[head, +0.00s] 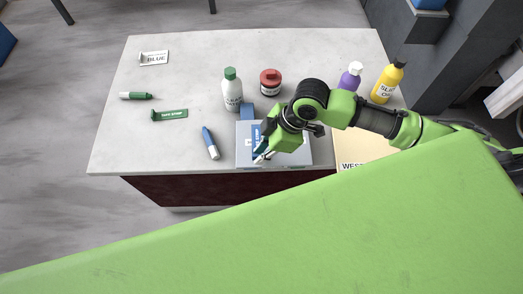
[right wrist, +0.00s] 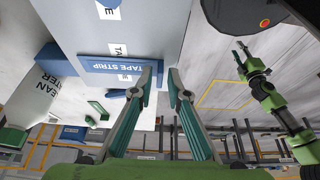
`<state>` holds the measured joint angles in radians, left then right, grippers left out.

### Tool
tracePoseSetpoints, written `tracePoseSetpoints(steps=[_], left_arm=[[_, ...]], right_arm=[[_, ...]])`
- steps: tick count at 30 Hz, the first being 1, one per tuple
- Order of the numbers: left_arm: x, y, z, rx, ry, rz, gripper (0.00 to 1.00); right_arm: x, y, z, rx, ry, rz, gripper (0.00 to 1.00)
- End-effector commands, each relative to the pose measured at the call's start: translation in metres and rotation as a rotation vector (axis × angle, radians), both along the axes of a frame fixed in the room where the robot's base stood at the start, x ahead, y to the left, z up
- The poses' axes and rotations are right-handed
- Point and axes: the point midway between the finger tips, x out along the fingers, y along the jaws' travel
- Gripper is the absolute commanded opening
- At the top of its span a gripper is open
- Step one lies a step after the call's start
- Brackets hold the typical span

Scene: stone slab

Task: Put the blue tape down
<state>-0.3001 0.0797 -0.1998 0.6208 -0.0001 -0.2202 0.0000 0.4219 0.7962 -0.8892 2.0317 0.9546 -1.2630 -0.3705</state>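The blue tape strip (head: 256,133), marked TAPE STRIP, is at the grey box (head: 299,158) near the table's front edge, partly hidden by my right gripper (head: 262,155) in the head view. In the right wrist view the tape (right wrist: 100,66) lies along a pale grey surface, its end by one fingertip. My right gripper (right wrist: 163,78) has its fingers apart, with a gap between them and nothing seen held. My left gripper (right wrist: 240,56) shows at the right of the right wrist view with its fingers apart and empty; it is not in the head view.
A blue block (head: 247,110) and a white bottle (head: 232,92) stand behind the box. A cardboard box (head: 372,148) is right of it. The table's left side has free room.

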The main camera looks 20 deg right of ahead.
Motion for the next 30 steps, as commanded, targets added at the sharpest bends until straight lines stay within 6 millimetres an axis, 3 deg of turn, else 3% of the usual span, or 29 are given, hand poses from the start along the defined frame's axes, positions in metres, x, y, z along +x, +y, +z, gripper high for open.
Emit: tracePoseSetpoints(steps=[10, 14, 24, 30], left_arm=[[0.000, 0.000, 0.000, 0.000, 0.000, 0.000, 0.33], [0.000, 0.000, 0.000, 0.000, 0.001, 0.000, 0.33], [-0.001, 0.000, -0.002, 0.000, 0.001, 0.000, 0.33], [-0.001, 0.000, -0.002, 0.000, 0.001, -0.001, 0.33]], right_arm=[[0.000, 0.000, 0.001, 0.000, 0.000, 0.000, 0.22], [0.000, -0.003, 0.010, 0.000, -0.003, 0.000, 0.22], [-0.007, -0.029, 0.074, -0.001, -0.005, 0.000, 0.22], [-0.011, -0.040, 0.103, 0.000, -0.001, -0.002, 0.22]])
